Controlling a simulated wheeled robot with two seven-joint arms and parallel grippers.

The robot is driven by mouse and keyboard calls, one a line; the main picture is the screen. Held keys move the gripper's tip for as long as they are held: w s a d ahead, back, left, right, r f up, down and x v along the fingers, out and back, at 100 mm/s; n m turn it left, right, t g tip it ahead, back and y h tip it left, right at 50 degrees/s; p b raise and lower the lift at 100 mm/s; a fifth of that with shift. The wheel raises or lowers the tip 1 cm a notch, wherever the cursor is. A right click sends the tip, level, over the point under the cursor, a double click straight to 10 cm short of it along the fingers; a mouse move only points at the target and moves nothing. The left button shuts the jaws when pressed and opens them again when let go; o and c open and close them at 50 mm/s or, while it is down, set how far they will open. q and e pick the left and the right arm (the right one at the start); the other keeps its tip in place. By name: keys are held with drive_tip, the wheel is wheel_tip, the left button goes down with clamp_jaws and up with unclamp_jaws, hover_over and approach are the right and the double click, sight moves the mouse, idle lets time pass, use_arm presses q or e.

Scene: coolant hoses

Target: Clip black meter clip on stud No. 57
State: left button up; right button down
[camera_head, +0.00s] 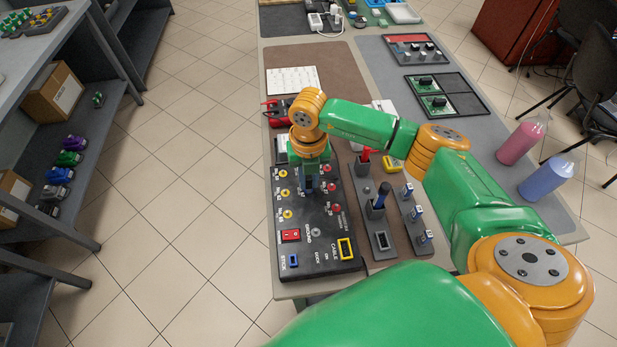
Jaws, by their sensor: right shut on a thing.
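A black panel (318,240) lies on the near left of the table. Yellow studs (284,193) run down its left side and red studs (331,187) down its right side. The small labels are too small for me to pick out No. 57 with certainty. My right gripper (309,187) points down over the panel, between the two columns of studs. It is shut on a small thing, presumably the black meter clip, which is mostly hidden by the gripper. I cannot tell whether it touches the panel. My left gripper is not in view.
A red and black device (277,112) lies behind the panel. A shelf (50,205) is at the left.

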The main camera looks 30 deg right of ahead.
drive_tip(key=shift+f, duration=0.1)
idle(0.3)
drive_tip(key=shift+c, duration=2.1)
unclamp_jaws()
wheel_tip(320, 180, up, 9)
drive_tip(key=p, duration=0.7)
drive_tip(key=shift+r, duration=0.2)
drive_tip(key=shift+f, duration=0.15)
drive_tip(key=shift+s+f, duration=0.1)
